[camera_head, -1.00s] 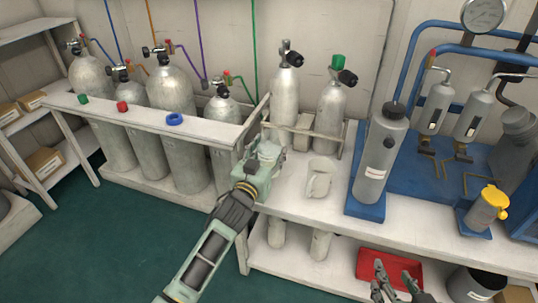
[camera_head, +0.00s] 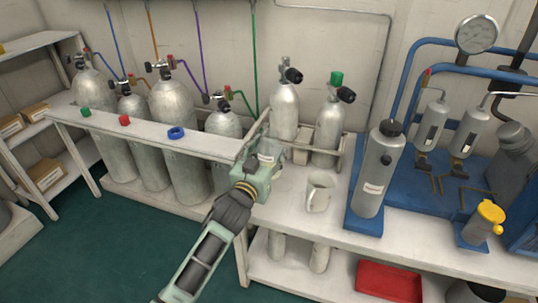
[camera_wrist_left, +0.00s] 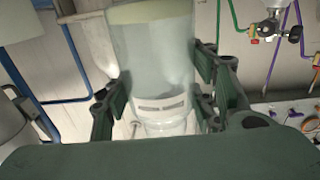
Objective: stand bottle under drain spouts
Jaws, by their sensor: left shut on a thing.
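My left gripper (camera_head: 268,165) is at the left end of the white bench and is shut on a clear bottle with a pale label. The bottle (camera_wrist_left: 150,55) fills the middle of the left wrist view, between the two dark fingers. In the head view it is mostly hidden by the gripper. Two grey filter housings (camera_head: 433,118) (camera_head: 468,130) stand at the right, with thin brass drain spouts (camera_head: 424,162) below them over a blue base (camera_head: 405,188). The bottle is well left of the spouts. My right gripper is not in view.
A yellow-topped cup (camera_head: 488,220) is at the right. Racked gas cylinders (camera_head: 172,105) stand left. A red tray (camera_head: 389,282) lies on the lower shelf.

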